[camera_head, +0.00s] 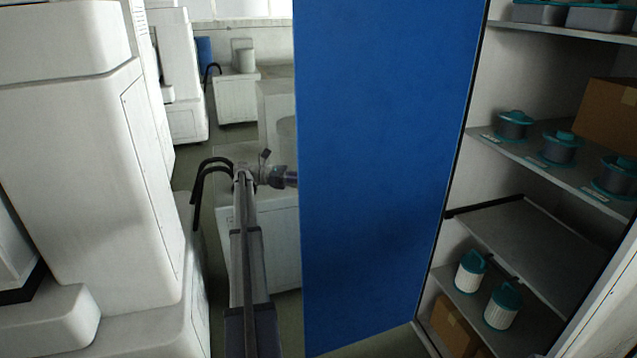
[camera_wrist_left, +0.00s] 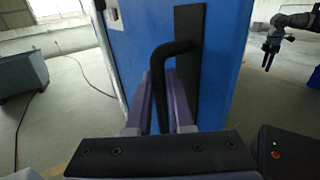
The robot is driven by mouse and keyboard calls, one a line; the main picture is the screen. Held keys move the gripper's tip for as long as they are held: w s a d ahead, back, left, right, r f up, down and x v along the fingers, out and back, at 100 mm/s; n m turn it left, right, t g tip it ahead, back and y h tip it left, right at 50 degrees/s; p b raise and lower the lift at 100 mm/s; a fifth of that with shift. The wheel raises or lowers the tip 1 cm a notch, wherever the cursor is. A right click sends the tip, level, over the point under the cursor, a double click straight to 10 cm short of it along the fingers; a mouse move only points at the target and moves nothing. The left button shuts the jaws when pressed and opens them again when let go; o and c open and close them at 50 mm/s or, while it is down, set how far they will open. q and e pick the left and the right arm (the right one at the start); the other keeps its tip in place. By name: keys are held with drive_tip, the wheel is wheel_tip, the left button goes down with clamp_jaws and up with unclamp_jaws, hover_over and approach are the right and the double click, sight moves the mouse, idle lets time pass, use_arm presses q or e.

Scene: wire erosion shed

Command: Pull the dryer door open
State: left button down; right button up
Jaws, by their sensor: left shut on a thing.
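The blue dryer door (camera_head: 385,170) stands swung open at the left of the cabinet, and its panel fills the middle of the head view. In the left wrist view the door (camera_wrist_left: 222,85) carries a black bar handle (camera_wrist_left: 160,75) on a black plate. My left gripper (camera_wrist_left: 166,90) has its purple fingers on both sides of the handle and is shut on it. In the head view the left gripper (camera_head: 290,178) reaches the door's left edge, and the handle is hidden behind the panel. My right gripper (camera_wrist_left: 269,58) hangs small and dark at the upper right of the left wrist view.
The open cabinet (camera_head: 465,190) shows shelves with teal-lidded containers (camera_head: 515,125) and a cardboard box (camera_head: 610,115). A large white machine (camera_head: 90,160) stands close on the left, with a narrow floor gap beside my left arm. Grey floor shows around the door.

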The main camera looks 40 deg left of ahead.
use_arm(q)
drive_tip(key=shift+w+a+f, duration=0.1)
drive_tip(key=shift+w+a, duration=0.2)
drive_tip(key=shift+a, duration=0.1)
drive_tip(key=c, duration=0.8)
unclamp_jaws()
drive_tip(key=shift+w, duration=0.1)
